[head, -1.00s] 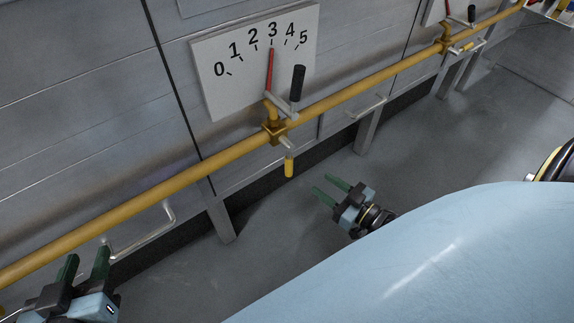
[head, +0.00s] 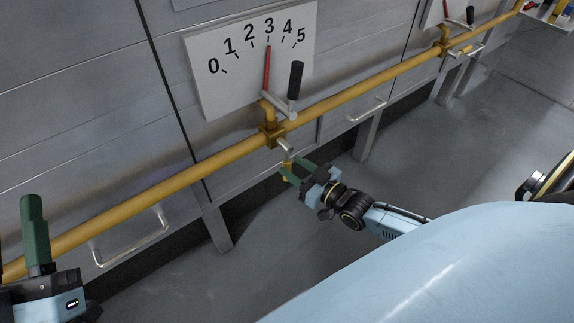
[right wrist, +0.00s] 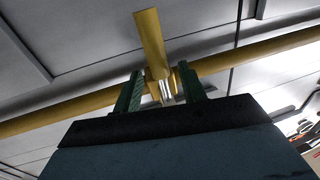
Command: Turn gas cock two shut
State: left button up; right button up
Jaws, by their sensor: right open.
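The near gas cock (head: 270,135) sits on the yellow pipe below the dial. I cannot tell which cock is number two. My left gripper (head: 34,225) is at the lower left, cut by the frame.
The white dial plate (head: 225,85) is marked 0 to 5, with its red pointer (head: 267,70) near 3 and a black-gripped lever (head: 295,82) beside it. The yellow pipe (head: 150,190) runs along the metal cabinets. Metal drawer pulls (head: 135,243) stick out below. The floor is clear.

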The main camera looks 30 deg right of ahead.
aim_at(290, 165)
pick_arm(q)
jog(key=shift+s+a+r+t+h+b, duration=0.15)
jog(key=shift+s+r+t+h+b, duration=0.15)
jog(key=shift+s+r+t+b, duration=0.5)
pick_arm(e)
jog(key=shift+p+x, duration=0.3)
jog(key=shift+x, duration=1.25)
pick_arm(q)
jog(key=shift+w+f, duration=0.1)
jog(key=shift+w, duration=0.05)
pick_arm(e)
jog(key=shift+c, duration=0.2)
grip_shut()
